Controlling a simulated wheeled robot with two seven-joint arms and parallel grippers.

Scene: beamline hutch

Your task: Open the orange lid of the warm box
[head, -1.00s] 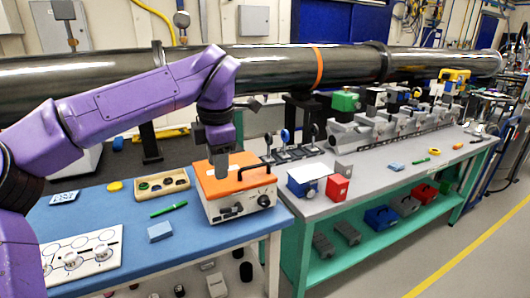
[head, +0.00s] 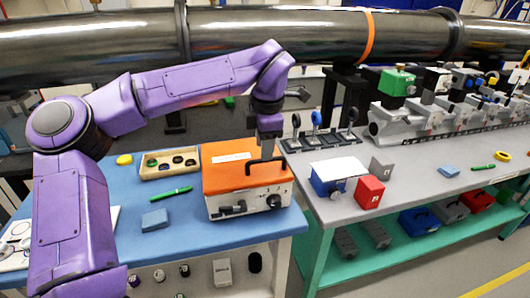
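The warm box (head: 225,206) is a white case with dark knobs on its front. It stands at the right end of the blue-topped bench. Its orange lid (head: 222,178) lies flat and closed on top, with a white label near the back. A black handle (head: 281,162) stands at the lid's right side. My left gripper (head: 267,152) points down over the right part of the lid, at or just behind the handle. Its fingertips are small and dark here, so I cannot tell whether they are around the handle or touching it. My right gripper is not in view.
A wooden tray (head: 147,175) with round pieces, a green pen (head: 171,193) and a light blue block (head: 154,220) lie left of the box. A blue box (head: 326,185) and a red box (head: 369,192) stand on the grey bench. A large dark pipe (head: 270,34) crosses behind.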

